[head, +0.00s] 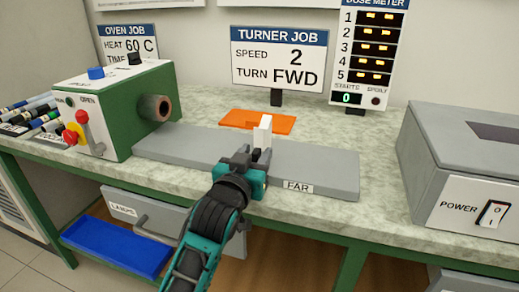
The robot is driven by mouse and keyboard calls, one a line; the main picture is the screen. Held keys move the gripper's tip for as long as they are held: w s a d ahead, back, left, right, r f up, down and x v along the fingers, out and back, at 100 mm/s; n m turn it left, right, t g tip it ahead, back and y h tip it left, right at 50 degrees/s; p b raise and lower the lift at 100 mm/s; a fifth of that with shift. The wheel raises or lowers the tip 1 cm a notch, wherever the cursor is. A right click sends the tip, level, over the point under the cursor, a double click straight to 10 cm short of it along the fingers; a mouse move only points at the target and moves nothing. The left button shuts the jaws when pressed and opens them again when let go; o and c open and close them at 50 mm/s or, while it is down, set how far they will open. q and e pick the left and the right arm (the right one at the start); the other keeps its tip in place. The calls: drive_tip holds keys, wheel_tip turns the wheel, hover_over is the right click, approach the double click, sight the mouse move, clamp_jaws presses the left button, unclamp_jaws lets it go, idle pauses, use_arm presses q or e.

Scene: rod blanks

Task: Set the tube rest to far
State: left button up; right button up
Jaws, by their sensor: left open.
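The tube rest seems to be the white upright block (263,134) on the long grey bed (330,172) in the head view. A "FAR" label (298,187) is on the bed's front edge, right of the block and my gripper. My left gripper (254,156) is open, with its dark fingers just in front of the white block. The fingers overlap the block's lower part in the picture, and I cannot tell whether they touch it. Any label left of "FAR" is hidden by my arm. My right gripper is not in view.
A green machine (140,95) with a red-knobbed lever stands at the bed's left end. An orange mat (257,121) lies behind the bed. A grey box (470,150) with a power switch (491,213) stands at right. The "TURNER JOB" sign (279,57) stands behind.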

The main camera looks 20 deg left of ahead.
use_arm(q)
drive_tip(key=shift+w, duration=0.3)
clamp_jaws()
idle(0.3)
